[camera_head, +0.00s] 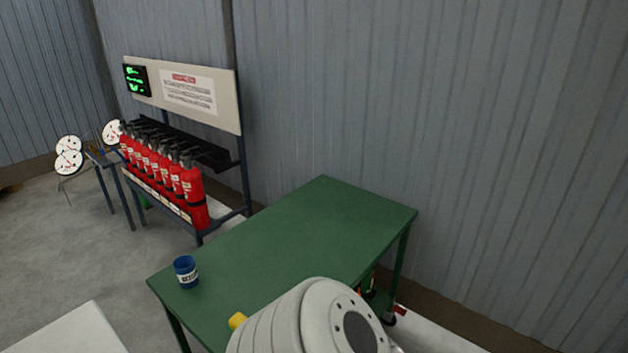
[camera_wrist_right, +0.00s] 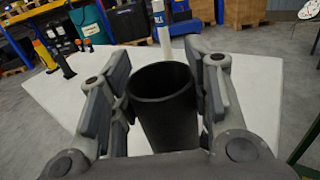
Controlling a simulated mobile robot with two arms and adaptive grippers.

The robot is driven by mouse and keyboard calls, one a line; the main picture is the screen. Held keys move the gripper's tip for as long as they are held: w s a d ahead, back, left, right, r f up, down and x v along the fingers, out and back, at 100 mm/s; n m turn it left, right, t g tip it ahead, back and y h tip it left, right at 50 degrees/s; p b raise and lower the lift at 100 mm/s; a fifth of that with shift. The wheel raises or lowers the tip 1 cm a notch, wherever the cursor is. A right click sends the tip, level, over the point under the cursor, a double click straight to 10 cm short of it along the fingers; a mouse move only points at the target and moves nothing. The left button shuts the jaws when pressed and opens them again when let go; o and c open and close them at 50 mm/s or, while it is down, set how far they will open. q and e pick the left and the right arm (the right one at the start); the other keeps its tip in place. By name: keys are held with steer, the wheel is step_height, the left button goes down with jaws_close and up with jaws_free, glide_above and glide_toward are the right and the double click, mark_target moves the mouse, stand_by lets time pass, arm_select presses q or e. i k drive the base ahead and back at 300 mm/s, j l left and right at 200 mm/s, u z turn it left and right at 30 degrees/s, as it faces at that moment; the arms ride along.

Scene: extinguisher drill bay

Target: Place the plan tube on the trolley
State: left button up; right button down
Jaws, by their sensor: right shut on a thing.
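My right gripper (camera_wrist_right: 162,95) is shut on a dark, hollow cylinder, which looks like the plan tube (camera_wrist_right: 165,118). Its round open end faces the wrist camera, between the two fingers. In the head view my own pale arm link fills the bottom middle, and neither the right gripper nor the tube can be made out. A green-topped table or trolley (camera_head: 300,230) stands ahead, with a castor and a low green part by its right leg. A blue cup (camera_head: 186,271) with a white label stands at its left end. My left gripper is not in view.
A white tabletop (camera_wrist_right: 115,105) lies under the tube, with a white, blue-labelled cylinder (camera_wrist_right: 161,28) close behind it. A rack holds several red extinguishers (camera_head: 165,175) at the left. A yellow object (camera_head: 237,320) is partly hidden. Most of the green top is clear.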

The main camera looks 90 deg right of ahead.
mark_target(301, 249)
steer(key=l+z, duration=0.1)
steer(key=z, duration=0.3)
steer(key=l+z, duration=0.1)
steer(key=z, duration=0.35)
steer(key=l+z, duration=0.1)
steer(key=z, duration=0.3)
